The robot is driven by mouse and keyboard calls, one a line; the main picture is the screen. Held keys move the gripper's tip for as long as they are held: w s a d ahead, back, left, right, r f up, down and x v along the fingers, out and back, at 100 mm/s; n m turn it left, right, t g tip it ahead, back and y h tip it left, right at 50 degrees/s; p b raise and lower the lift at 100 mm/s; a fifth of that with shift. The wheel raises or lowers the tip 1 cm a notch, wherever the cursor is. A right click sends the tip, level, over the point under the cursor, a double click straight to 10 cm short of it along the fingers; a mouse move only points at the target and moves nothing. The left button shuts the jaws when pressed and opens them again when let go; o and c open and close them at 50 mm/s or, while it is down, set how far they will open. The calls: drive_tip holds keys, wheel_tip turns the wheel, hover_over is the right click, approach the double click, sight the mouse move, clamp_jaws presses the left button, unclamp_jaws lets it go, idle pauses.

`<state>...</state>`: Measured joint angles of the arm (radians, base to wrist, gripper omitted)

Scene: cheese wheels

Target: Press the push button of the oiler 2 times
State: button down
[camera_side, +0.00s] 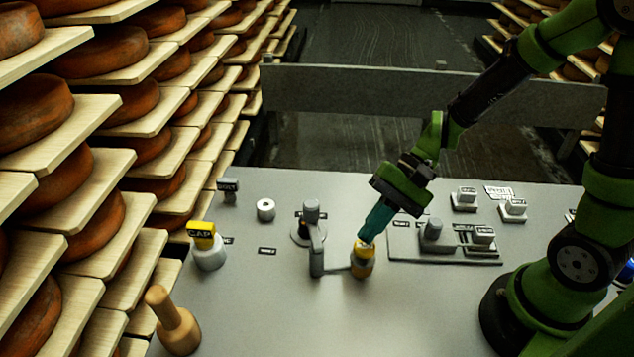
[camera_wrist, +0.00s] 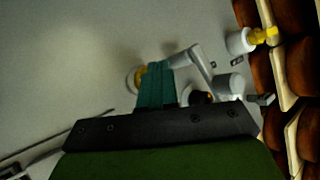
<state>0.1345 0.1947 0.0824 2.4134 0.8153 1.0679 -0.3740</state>
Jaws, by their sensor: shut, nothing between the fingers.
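A small yellow cylinder (camera_side: 362,264), apparently the oiler, stands on the grey table in the side view. My gripper (camera_side: 367,238) is shut and empty, with its teal fingers pointing down at the top of this cylinder. The fingertips look to be at or just above its top; I cannot tell whether they touch. The fingers hide the push button. In the wrist view the shut teal fingers (camera_wrist: 156,70) cover much of the cylinder, and a yellow and white edge (camera_wrist: 131,80) of it shows at their left.
A grey lever post (camera_side: 315,250) stands close left of the cylinder. A panel with knobs (camera_side: 432,230) lies to its right. A yellow cap piece (camera_side: 201,232), a white ring (camera_side: 265,210) and a wooden peg (camera_side: 172,318) stand at left, near the cheese shelves. The front table middle is clear.

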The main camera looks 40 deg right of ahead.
drive_tip(key=shift+f, duration=0.2)
drive_tip(key=shift+f, duration=0.25)
drive_tip(key=shift+f, duration=0.85)
idle(1.1)
idle(0.3)
drive_tip(key=shift+r, duration=1.3)
drive_tip(key=shift+r, duration=0.1)
drive_tip(key=shift+r, duration=2.4)
